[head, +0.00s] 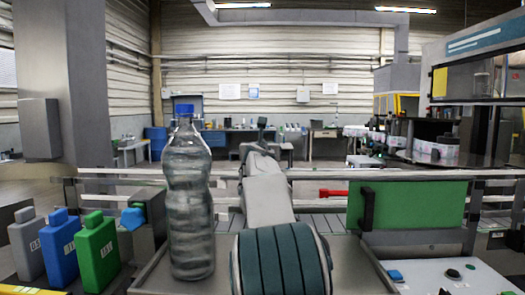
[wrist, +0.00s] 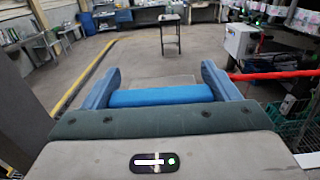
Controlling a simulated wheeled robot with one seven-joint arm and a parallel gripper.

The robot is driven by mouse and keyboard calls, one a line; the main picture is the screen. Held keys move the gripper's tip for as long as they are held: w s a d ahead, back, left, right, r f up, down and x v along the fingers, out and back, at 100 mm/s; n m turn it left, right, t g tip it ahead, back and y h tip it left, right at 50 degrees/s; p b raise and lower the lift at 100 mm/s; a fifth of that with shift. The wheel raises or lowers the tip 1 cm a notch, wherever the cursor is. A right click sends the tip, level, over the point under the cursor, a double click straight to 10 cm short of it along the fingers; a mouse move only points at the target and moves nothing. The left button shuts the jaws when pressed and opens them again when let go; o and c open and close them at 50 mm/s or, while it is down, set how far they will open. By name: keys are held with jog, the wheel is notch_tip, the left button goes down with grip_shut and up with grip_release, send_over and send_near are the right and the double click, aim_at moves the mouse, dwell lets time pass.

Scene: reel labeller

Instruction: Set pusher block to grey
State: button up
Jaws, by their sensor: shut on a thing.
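In the wrist view my gripper (wrist: 160,90) has its two blue fingers on either side of a bright blue block (wrist: 160,97) and is shut on it. In the head view my arm reaches away from me, and the fingers and held block cannot be made out.
A large clear bottle (head: 190,205) stands upright on a tray left of my arm. A green panel (head: 412,204) with a dark handle stands at the right, beside a control panel (head: 455,275). A red bar (wrist: 285,73) shows right of the gripper. Open floor lies ahead.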

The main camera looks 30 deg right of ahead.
jog(key=shift+f, duration=0.1)
jog(key=o, duration=1.3)
jog(key=shift+a, duration=0.1)
jog(key=shift+s+a+b, duration=0.25)
jog(key=shift+s+b, duration=0.1)
jog(key=shift+s, duration=0.1)
jog(key=b+v, duration=0.4)
jog(key=v, duration=0.9)
jog(key=shift+w, duration=0.1)
